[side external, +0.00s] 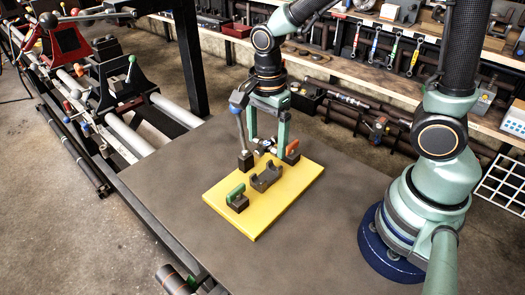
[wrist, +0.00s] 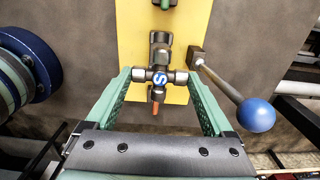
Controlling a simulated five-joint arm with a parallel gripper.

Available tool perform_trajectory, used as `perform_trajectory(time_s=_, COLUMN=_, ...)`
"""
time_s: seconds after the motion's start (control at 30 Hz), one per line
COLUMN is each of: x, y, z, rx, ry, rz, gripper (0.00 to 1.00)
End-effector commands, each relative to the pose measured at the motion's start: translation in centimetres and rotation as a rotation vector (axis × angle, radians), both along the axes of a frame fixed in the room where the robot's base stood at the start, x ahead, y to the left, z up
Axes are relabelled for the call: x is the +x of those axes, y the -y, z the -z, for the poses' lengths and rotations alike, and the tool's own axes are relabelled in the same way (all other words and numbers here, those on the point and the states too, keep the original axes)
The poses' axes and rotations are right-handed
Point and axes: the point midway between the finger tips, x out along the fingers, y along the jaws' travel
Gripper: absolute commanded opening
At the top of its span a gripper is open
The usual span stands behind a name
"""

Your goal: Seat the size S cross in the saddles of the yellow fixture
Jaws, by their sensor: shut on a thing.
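The size S cross (wrist: 160,78) is a metal cross with a blue disc marked with a white S. My gripper (wrist: 162,79) is shut on it, with one green finger at each end of its sideways arm. In the side view the cross (side external: 265,148) is small and partly hidden between the fingertips of my gripper (side external: 267,143). The yellow fixture (side external: 248,220) lies on the table below. Its dark saddle block (side external: 266,179) stands mid-plate, in front of the cross in the picture. I cannot tell the exact gap between cross and fixture.
A lever with a blue ball (wrist: 256,115) stands close beside the right finger in the wrist view. A green-handled clamp (side external: 237,196) and an orange-handled clamp (side external: 291,151) stand at opposite ends of the fixture. The grey table (side external: 180,185) is clear around the plate.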

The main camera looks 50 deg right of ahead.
Motion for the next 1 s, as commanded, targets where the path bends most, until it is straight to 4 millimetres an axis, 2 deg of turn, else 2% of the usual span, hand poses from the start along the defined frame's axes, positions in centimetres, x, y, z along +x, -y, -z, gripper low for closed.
perform_trajectory(time_s=0.5, x=0.0, y=0.0, z=4.1, rx=0.000, ry=-0.002, rz=0.000, gripper=0.06)
perform_trajectory(time_s=1.0, x=0.0, y=0.0, z=4.6, rx=0.000, ry=0.001, rz=0.000, gripper=0.06)
